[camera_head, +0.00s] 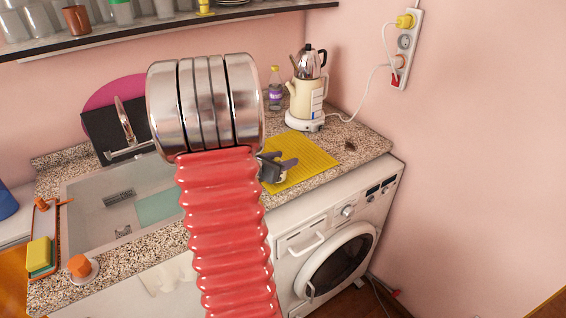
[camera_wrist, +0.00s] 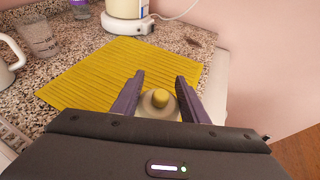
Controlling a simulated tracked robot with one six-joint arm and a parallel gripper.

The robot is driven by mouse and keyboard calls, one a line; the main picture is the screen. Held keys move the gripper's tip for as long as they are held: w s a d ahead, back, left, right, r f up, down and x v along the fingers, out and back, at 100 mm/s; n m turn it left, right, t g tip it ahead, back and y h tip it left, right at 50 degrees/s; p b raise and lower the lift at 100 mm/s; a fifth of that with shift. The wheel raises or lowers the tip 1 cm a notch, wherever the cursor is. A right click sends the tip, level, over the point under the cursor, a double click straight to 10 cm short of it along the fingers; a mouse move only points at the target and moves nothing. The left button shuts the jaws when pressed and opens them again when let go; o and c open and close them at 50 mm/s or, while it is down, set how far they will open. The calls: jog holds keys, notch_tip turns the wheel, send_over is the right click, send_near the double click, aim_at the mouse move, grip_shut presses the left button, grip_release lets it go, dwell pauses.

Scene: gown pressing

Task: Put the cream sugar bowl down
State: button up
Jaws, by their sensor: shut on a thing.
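The cream sugar bowl (camera_wrist: 158,106), pale with a yellow knob on its lid, sits between the two dark fingers of my gripper (camera_wrist: 159,82) in the wrist view. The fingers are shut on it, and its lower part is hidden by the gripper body. Behind it lies the yellow ribbed mat (camera_wrist: 88,76). In the head view my gripper (camera_head: 279,163) is small and partly hidden by my red arm, over the left part of the mat (camera_head: 312,158). I cannot tell whether the bowl touches the mat.
A cream kettle (camera_head: 306,100) with a steel pot on top stands behind the mat, with a purple-labelled bottle (camera_head: 275,88) beside it. A glass (camera_wrist: 38,38) and a white mug (camera_wrist: 8,60) stand left. The sink (camera_head: 110,205) is left; the washing machine (camera_head: 335,245) is below the counter.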

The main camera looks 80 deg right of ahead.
jog(key=shift+f, duration=0.45)
jog(key=o, duration=1.2)
jog(key=shift+f, duration=0.1)
jog(key=v, duration=1.2)
